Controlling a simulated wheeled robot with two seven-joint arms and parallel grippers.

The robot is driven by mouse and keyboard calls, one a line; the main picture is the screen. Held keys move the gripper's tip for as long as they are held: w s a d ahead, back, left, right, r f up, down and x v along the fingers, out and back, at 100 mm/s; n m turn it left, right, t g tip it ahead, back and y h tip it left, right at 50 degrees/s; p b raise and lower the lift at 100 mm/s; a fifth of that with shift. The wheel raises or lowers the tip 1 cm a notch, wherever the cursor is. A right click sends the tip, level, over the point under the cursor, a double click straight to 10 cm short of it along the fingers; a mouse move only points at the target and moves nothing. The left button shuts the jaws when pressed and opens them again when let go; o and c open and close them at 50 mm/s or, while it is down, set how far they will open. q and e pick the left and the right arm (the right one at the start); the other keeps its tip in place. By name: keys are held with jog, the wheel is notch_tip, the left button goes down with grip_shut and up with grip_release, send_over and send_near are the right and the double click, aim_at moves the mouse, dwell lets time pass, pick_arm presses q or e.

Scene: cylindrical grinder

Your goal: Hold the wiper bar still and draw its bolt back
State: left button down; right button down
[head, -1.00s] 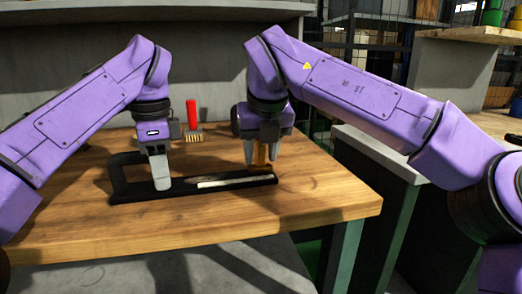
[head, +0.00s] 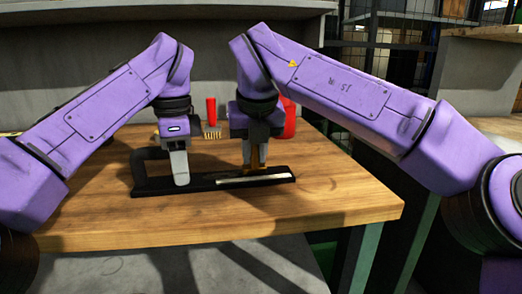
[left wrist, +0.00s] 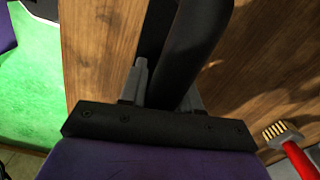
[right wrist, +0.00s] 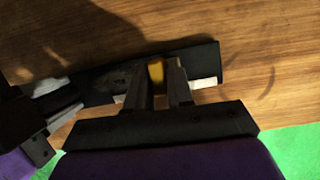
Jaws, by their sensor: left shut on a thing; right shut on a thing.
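The black wiper bar (head: 206,183) lies on the wooden bench, with a looped handle at its left end and a pale strip along its right front. My left gripper (head: 181,178) is shut on the wiper bar near the handle; the left wrist view shows the black bar (left wrist: 196,38) between its fingers. My right gripper (head: 256,162) is shut on the bolt's upright yellow-brown knob, right of the bar's middle. In the right wrist view the knob (right wrist: 156,73) shows between the fingers. The rest of the bolt is hard to make out.

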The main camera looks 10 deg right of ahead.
pick_arm(q)
jog(key=shift+s+d, duration=0.1)
jog(key=shift+d, duration=0.1)
pick_arm(e)
jog(key=c, duration=1.1)
grip_release()
jog(key=shift+s+a, duration=0.1)
jog(key=shift+a, duration=0.05)
jog(key=shift+s+r, duration=0.1)
jog(key=shift+r, duration=0.3)
pick_arm(q)
jog(key=shift+a, duration=0.1)
pick_arm(e)
jog(key=v, duration=1.1)
jog(key=shift+s+r, duration=0.1)
jog(key=shift+s, duration=0.1)
pick_arm(q)
jog(key=c, duration=0.7)
grip_release()
